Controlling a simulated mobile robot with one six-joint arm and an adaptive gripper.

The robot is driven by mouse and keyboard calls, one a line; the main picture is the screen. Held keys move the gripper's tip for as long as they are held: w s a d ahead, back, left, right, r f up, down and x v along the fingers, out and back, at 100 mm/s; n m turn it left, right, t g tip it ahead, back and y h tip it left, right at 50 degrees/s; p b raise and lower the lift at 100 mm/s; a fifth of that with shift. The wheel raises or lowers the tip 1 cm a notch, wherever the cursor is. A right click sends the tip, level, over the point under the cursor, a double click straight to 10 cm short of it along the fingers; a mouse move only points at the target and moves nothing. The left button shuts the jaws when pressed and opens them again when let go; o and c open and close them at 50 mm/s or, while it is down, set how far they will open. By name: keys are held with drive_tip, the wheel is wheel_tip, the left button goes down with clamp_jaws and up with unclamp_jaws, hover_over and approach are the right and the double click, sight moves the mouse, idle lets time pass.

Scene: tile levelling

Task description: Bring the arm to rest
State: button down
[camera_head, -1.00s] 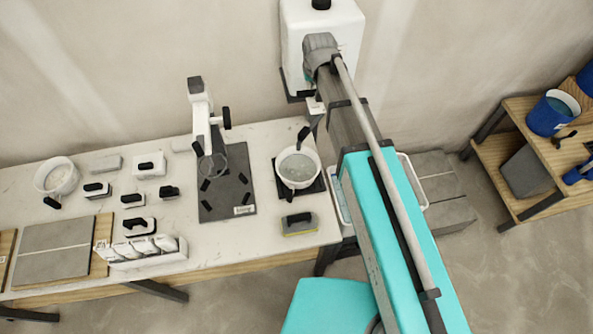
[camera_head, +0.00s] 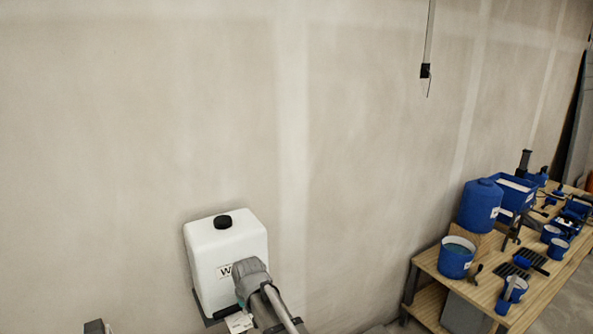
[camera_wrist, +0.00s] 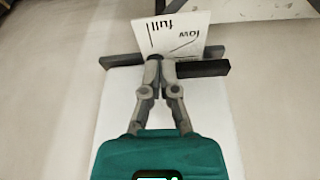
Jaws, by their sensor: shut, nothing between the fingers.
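My gripper (camera_wrist: 164,68) shows in the wrist view, with its two grey fingers drawn together and nothing between them. Its teal body fills the bottom of that view. Behind the fingertips is a white card with the words "full" and "low"; I cannot tell whether the fingers touch it. In the head view my grey and teal arm enters at the bottom. Its rounded grey joint (camera_head: 250,275) overlaps the lower right of a white tank (camera_head: 212,240) on the wall. The gripper itself is not clear in the head view.
A wooden bench (camera_head: 435,262) at the right carries a blue bucket (camera_head: 456,257), a blue drum (camera_head: 480,205) and several blue containers and tools. A dark cable end (camera_head: 425,71) hangs on the wall above. The wall between tank and bench is bare.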

drive_tip(key=s+d+f+m+g+b, duration=0.1)
drive_tip(key=s+d+f+b, duration=0.2)
drive_tip(key=d, duration=0.7)
drive_tip(key=s+d+f+m+h+b, duration=0.1)
drive_tip(key=s+d+f+b, duration=0.3)
drive_tip(key=d, duration=0.7)
drive_tip(key=s+d+f+m+g+b, duration=0.1)
drive_tip(key=s+d+f+m+b, duration=0.2)
drive_tip(key=d, duration=0.8)
wheel_tip(320, 180, down, 2)
drive_tip(key=s+b, duration=0.1)
drive_tip(key=s, duration=0.2)
drive_tip(key=shift+f+g, duration=0.25)
drive_tip(key=shift+g, duration=0.05)
